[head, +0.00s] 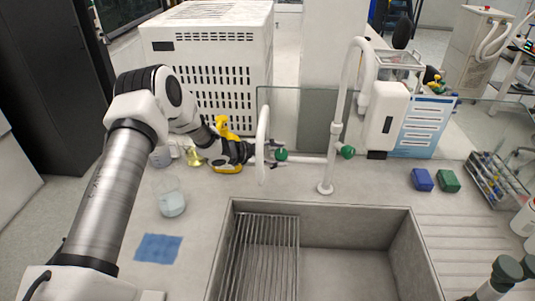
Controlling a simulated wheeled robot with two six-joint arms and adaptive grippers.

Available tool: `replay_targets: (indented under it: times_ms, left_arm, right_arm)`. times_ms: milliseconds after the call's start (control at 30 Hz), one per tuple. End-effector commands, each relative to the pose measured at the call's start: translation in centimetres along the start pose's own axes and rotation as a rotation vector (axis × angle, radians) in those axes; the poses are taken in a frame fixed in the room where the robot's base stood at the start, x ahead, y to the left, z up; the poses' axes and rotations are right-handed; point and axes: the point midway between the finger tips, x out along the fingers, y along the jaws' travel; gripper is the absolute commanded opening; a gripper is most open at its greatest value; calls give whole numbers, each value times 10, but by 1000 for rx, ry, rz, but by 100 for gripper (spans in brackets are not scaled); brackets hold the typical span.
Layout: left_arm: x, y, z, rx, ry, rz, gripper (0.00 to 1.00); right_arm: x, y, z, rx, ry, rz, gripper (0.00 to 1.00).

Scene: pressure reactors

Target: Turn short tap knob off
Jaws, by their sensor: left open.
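The short tap (263,135) is a white curved pipe left of the tall tap (359,95), behind the sink. Its green knob (281,155) sits just right of its pipe. The tall tap has a similar green knob (347,152). My left gripper (274,153) reaches in from the left at the short tap, with its dark fingers open near the green knob. The tap's pipe hides part of the gripper, and I cannot tell whether the fingers touch the knob. My right gripper is not in view.
The sink (405,240) with a metal rack (262,255) lies in front. A glass beaker (171,198) and a blue cloth (158,248) are at left. Blue (421,180) and green (448,181) blocks and a tube rack (493,180) are at right. A glass screen stands behind the taps.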

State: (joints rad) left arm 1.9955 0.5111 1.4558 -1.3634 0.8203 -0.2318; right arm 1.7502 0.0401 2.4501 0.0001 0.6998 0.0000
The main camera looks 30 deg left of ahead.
Motion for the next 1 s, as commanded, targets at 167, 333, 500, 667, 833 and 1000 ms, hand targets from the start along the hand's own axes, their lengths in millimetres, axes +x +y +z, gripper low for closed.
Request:
replay_targets:
  times_ms: [167, 333, 500, 667, 833, 1000]
  left_arm:
    - [-42, -2, 0, -7, 2, -6, 55]
    - [-84, -1, -1, -5, 5, -5, 55]
    - [-105, 0, 0, -2, 2, -1, 55]
    - [-108, 0, 0, 0, 2, 1, 55]
    - [-108, 0, 0, 0, 2, 1, 55]
    - [-107, 0, 0, 0, 2, 1, 55]
  right_arm:
    - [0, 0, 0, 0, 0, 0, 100]
    - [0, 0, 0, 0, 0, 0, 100]
    - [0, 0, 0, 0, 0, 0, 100]
    - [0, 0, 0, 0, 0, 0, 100]
    - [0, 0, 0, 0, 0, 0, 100]
    - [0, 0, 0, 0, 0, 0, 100]
